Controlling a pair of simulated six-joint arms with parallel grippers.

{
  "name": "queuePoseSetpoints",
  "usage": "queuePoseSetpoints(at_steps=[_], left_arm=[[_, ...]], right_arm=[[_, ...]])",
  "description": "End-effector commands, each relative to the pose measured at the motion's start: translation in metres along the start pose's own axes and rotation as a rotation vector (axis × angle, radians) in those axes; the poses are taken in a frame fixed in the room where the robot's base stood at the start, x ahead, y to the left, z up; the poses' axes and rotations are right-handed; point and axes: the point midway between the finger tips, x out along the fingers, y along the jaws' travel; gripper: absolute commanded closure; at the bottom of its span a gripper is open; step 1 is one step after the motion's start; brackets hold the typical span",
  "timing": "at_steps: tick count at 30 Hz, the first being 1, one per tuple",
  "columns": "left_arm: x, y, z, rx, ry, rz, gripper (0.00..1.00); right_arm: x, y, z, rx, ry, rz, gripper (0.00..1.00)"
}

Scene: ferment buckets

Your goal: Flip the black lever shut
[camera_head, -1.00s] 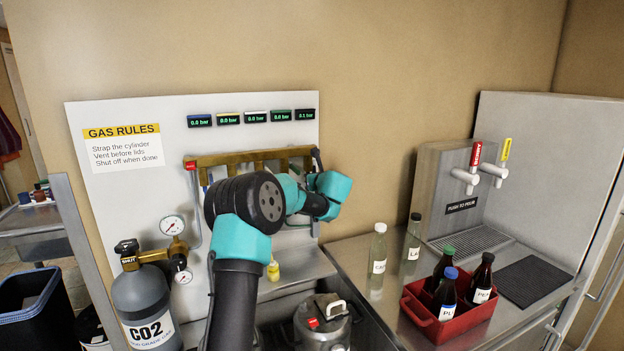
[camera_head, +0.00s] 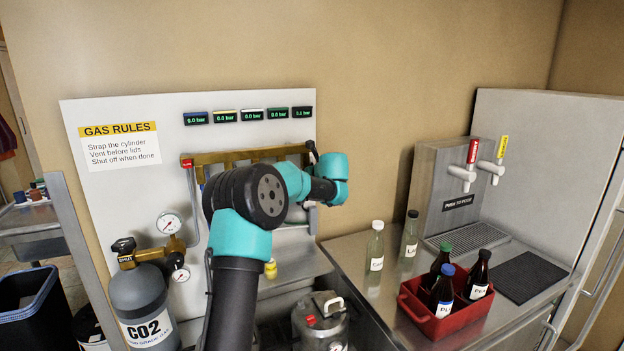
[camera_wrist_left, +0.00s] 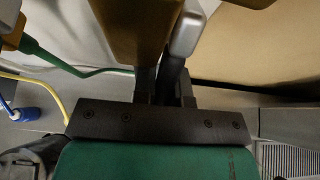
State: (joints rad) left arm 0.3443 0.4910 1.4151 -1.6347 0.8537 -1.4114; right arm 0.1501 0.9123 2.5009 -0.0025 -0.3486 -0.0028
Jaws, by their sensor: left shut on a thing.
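A brass manifold (camera_head: 235,156) runs across the white gas panel and fills the top of the left wrist view (camera_wrist_left: 130,25). A black lever (camera_head: 312,152) shows at its right end, just above my wrist. My left gripper (camera_wrist_left: 166,92) is shut on a dark, narrow piece that appears to be the black lever, close beside the manifold. A silver-grey rounded part (camera_wrist_left: 187,35) stands right of it. In the head view my arm hides the left fingers and the middle of the manifold. My right gripper is not in view.
A CO2 cylinder (camera_head: 142,300) with gauges stands at the left below the panel. A steel pot (camera_head: 322,325) is below my wrist. Bottles and a red crate (camera_head: 440,322) stand on the right counter. Green and yellow hoses (camera_wrist_left: 52,85) hang left in the wrist view.

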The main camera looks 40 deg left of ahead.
Motion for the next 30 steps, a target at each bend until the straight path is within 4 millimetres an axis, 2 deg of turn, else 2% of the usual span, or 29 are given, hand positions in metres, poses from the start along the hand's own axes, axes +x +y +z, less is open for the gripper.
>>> queuePoseSetpoints(at_steps=[1, 8, 19, 23, 30], left_arm=[[0.0, 0.001, 0.001, -0.001, -0.002, 0.001, 0.84], [0.0, 0.0, 0.001, -0.001, -0.002, 0.001, 0.62], [-0.005, 0.0, 0.001, -0.001, -0.002, 0.0, 0.62], [-0.017, -0.001, 0.0, 0.0, -0.001, -0.001, 0.62], [-0.058, -0.001, 0.001, 0.0, -0.002, -0.003, 0.62]], right_arm=[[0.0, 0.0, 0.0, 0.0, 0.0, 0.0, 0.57], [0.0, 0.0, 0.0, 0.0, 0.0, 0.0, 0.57], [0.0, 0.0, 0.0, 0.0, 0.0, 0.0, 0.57], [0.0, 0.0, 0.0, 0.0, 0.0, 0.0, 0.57], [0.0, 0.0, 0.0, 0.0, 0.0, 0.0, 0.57]])
